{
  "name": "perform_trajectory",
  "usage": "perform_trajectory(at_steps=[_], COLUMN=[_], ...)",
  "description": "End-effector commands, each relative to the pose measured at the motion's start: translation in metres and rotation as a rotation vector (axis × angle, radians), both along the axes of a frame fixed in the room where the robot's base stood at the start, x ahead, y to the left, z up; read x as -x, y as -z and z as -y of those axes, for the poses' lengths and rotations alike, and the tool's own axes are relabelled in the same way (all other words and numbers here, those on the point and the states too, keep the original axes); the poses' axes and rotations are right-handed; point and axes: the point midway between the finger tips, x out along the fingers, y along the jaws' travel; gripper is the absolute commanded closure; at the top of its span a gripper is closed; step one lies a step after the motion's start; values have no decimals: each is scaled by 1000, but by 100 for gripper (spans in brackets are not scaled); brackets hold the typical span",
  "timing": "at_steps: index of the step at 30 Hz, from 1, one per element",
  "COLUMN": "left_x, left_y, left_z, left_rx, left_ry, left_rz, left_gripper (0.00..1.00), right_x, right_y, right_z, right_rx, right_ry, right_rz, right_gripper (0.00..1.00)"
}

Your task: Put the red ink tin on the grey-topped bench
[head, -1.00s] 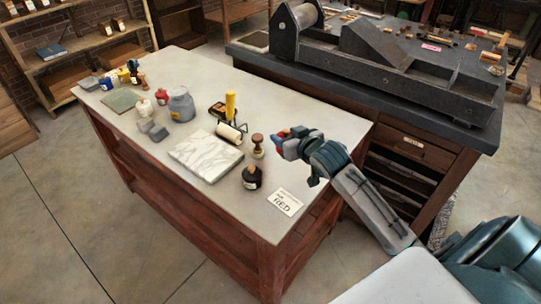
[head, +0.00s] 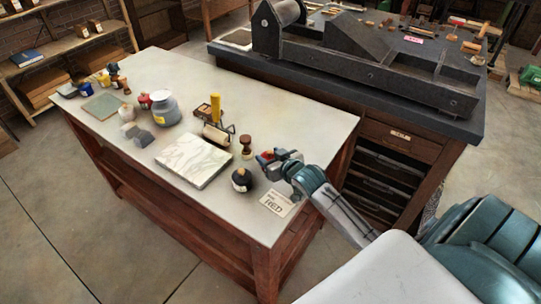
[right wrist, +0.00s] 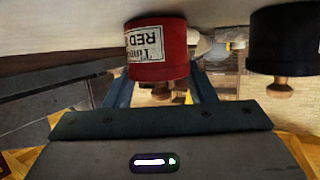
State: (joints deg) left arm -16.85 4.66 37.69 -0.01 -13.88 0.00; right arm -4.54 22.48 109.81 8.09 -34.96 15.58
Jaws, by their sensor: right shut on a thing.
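The red ink tin (head: 262,159) is small and partly hidden by my right gripper (head: 271,160) in the head view. In the right wrist view the tin (right wrist: 158,55) is red with a white label reading RED, between the two blue fingers. The right gripper is shut on it. It is over the near right part of the grey-topped bench (head: 312,128), close to the top; I cannot tell whether the tin touches it. My left gripper is not in view.
A RED card (head: 277,203) lies near the edge. A marble slab (head: 194,160) lies further left. A dark-topped bench (head: 400,105) with a press stands behind.

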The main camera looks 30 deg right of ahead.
Motion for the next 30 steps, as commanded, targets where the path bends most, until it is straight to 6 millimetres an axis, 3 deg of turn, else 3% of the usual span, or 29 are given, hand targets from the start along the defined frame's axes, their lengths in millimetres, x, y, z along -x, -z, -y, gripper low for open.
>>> perform_trajectory(at_steps=[6,7,10,20,23,30], left_x=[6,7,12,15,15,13], left_y=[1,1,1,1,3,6], left_z=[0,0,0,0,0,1], left_rx=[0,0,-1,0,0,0], left_ry=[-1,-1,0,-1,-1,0], left_rz=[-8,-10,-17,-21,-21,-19], left_gripper=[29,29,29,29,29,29], right_x=[0,0,0,1,11,57], right_y=[0,1,1,-1,-4,-20], right_z=[0,0,0,0,1,-1], right_rx=[0,0,0,1,4,6], right_ry=[0,0,0,0,-1,-4], right_rz=[2,0,0,0,1,-1], right_gripper=[80,46,28,28,28,28])
